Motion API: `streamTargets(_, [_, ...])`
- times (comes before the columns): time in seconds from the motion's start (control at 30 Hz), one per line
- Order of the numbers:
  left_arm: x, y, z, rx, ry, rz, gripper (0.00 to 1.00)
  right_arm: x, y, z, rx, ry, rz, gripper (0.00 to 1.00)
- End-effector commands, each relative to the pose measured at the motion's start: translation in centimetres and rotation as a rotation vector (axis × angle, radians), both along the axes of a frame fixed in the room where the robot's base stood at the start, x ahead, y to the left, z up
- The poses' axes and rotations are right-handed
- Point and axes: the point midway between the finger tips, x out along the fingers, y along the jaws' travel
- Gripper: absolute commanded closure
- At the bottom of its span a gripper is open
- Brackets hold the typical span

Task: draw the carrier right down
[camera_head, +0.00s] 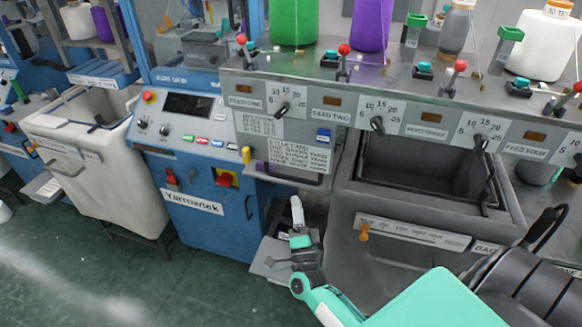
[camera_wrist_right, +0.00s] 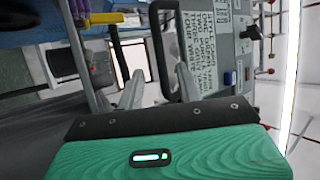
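No part is plainly marked as the carrier, so I cannot tell which one it is. A yellow handle (camera_head: 246,154) sits at the left end of the grey front panel (camera_head: 290,128); it also shows in the right wrist view (camera_wrist_right: 106,18). An orange knob (camera_head: 364,232) sits on a labelled plate at the lower front. My right gripper (camera_head: 297,208) is below the panel, right of the blue cabinet. In the right wrist view its two grey fingers (camera_wrist_right: 158,84) stand apart, with dark bars beyond them and nothing seen held. My left gripper is not in view.
A blue cabinet (camera_head: 222,228) with a red-and-yellow switch stands left of my gripper. Yarn cones stand on top. Green floor (camera_head: 90,270) is open at lower left.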

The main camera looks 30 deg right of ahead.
Motion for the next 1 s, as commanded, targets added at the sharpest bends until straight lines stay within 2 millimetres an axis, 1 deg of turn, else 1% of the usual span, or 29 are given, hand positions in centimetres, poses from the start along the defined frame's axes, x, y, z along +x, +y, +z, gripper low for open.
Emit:
streamTargets(0.03, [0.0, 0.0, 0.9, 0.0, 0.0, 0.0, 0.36, 1.0, -0.4, 1.2, -0.003, -0.003, 0.0, 0.64])
streamTargets(0.1, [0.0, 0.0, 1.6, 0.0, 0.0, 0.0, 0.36, 2.3, -0.9, 2.0, -0.003, -0.001, 0.0, 0.64])
streamTargets(0.3, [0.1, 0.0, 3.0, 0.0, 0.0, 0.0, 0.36, 5.4, -2.3, 4.0, -0.003, 0.001, -0.001, 0.64])
streamTargets(0.43, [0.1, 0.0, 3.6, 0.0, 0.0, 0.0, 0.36, 6.9, -2.9, 4.8, -0.005, 0.002, -0.001, 0.64])
streamTargets(0.63, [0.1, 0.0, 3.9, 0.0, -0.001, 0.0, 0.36, 7.9, -3.4, 5.2, -0.004, 0.002, 0.0, 0.64])
streamTargets(0.9, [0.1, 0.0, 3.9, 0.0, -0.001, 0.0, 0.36, 8.0, -3.4, 5.2, -0.004, 0.002, 0.0, 0.64])
streamTargets(0.93, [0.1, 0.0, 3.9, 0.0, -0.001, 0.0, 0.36, 8.0, -3.4, 5.2, -0.004, 0.002, 0.0, 0.68])
streamTargets(1.0, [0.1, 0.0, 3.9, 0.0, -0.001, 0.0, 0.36, 8.0, -3.4, 5.2, -0.004, 0.002, 0.0, 0.82])
